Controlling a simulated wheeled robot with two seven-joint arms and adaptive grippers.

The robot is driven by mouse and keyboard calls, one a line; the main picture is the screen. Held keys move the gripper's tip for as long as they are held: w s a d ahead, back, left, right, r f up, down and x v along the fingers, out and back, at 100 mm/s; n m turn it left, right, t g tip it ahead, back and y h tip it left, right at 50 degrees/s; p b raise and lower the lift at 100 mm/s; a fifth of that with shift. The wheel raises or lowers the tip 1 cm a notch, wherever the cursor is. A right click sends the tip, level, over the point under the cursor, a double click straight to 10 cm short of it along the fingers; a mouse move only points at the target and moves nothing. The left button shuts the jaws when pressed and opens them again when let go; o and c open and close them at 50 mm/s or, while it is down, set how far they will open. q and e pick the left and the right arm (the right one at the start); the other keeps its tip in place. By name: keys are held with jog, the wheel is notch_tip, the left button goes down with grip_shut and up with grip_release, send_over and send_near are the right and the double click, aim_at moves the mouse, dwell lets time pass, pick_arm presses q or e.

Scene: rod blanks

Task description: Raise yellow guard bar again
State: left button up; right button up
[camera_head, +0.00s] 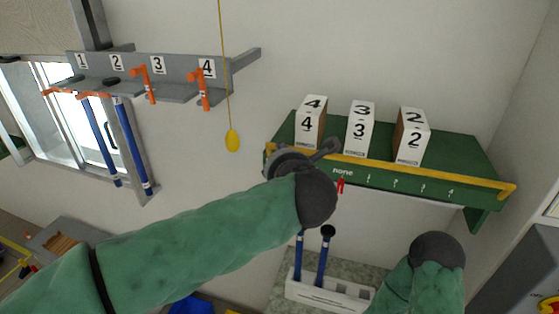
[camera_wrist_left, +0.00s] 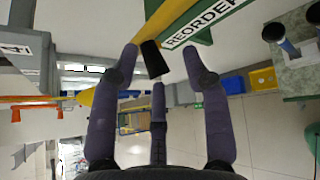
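The yellow guard bar (camera_head: 440,174) runs along the front edge of the green shelf (camera_head: 460,150), in front of the numbered boxes. In the left wrist view the yellow bar (camera_wrist_left: 168,14) ends in a black grip (camera_wrist_left: 153,60). My left gripper (camera_head: 328,148) is at the left part of the shelf front, by the bar. In the wrist view its fingers (camera_wrist_left: 160,52) are spread on either side of the black grip, with visible gaps. My right arm comes in at the lower right; its gripper does not show.
Boxes marked 4 (camera_head: 309,124), 3 (camera_head: 359,132) and 2 (camera_head: 411,137) stand on the shelf. A yellow pull knob (camera_head: 232,140) hangs on a cord to the left. A grey wall rack (camera_head: 180,92) holds orange and blue tools. A white holder (camera_head: 325,292) with blue rods stands below.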

pick_arm(q)
jog(key=p+v, duration=0.2)
jog(key=v, duration=1)
jog(key=shift+p, duration=0.3)
dwell(0.7)
jog(key=shift+s+d+r, duration=0.1)
jog(key=shift+s+r, duration=0.05)
jog(key=shift+r, duration=0.05)
jog(key=v, duration=1.1)
jog(key=shift+s, duration=0.4)
jog(key=shift+d, duration=0.1)
